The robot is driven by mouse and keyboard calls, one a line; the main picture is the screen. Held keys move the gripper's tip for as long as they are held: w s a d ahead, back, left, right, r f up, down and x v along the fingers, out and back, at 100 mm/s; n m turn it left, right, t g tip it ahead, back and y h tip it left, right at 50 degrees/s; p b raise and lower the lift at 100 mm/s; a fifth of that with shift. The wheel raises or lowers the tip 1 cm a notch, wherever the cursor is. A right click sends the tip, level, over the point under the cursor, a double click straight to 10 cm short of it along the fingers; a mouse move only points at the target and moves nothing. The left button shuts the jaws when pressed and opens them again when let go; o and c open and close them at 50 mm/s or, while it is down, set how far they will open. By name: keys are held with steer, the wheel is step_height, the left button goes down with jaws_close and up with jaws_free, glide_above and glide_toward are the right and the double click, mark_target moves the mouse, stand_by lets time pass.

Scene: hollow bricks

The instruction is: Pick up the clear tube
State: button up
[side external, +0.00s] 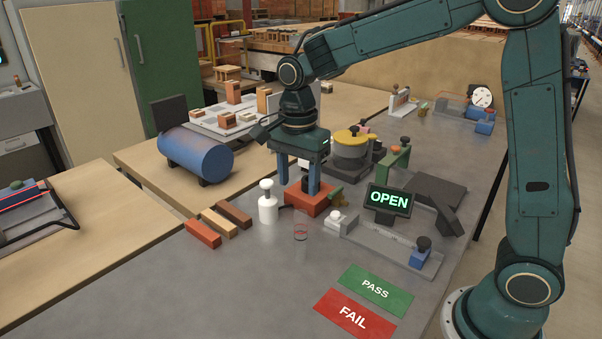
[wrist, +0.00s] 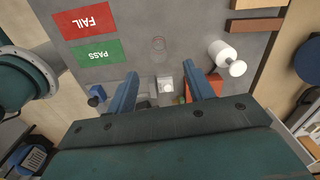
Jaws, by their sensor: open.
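The clear tube (side external: 300,231) stands on the grey table in front of the red-orange block, a see-through cylinder with a thin red ring. It also shows faintly in the wrist view (wrist: 158,46), beyond the fingertips and near the middle. My gripper (side external: 298,187) points down with its two blue fingers apart. It is behind the tube in the side view, over or near the red-orange block (side external: 297,203). In the wrist view the gap between my fingers (wrist: 160,70) is empty of the tube.
A white bottle (side external: 267,205) stands close left of the tube. A grey fixture with a white knob (side external: 336,218) and an OPEN display (side external: 389,200) are to the right. Green PASS (side external: 375,290) and red FAIL (side external: 354,315) mats lie in front. Three bars (side external: 218,222) lie left.

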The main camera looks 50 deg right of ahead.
mark_target(299, 213)
steer(key=shift+f, duration=0.1)
steer(key=shift+f, duration=4.2)
steer(key=shift+f, duration=0.15)
steer(key=shift+s+d+f, duration=0.1)
steer(key=shift+s+f, duration=0.05)
steer(key=shift+f, duration=2.3)
steer(key=c, duration=1.1)
